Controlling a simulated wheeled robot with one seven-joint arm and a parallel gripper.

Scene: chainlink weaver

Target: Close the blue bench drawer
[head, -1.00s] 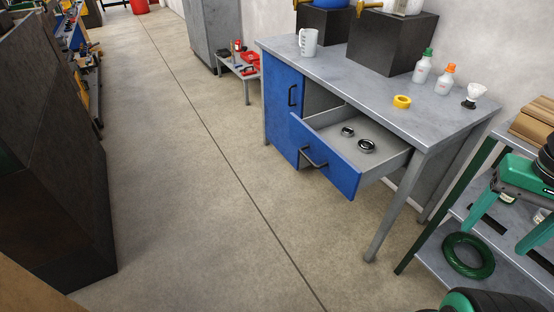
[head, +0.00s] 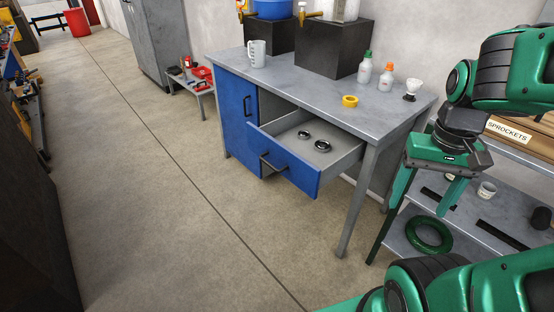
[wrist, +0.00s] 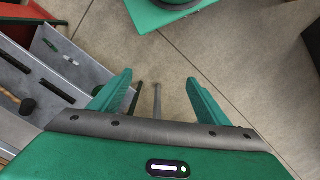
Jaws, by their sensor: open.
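The blue bench drawer (head: 292,172) is pulled out from the grey-topped workbench (head: 310,92) in the head view. Its blue front has a dark bar handle (head: 272,163). Two round metal parts (head: 322,146) lie inside its grey tray. My gripper (head: 428,197) is open and empty, to the right of the drawer and apart from it, in front of the shelf rack. In the wrist view my gripper (wrist: 157,92) points down over the concrete floor, with nothing between its fingers. The drawer is not clearly seen in the wrist view.
A blue cupboard door (head: 238,122) sits left of the drawer. A bench leg (head: 357,205) stands between the drawer and the shelf rack (head: 450,258), which holds a green coil (head: 429,235). Yellow tape (head: 350,101) and bottles stand on the bench. Floor before the drawer is clear.

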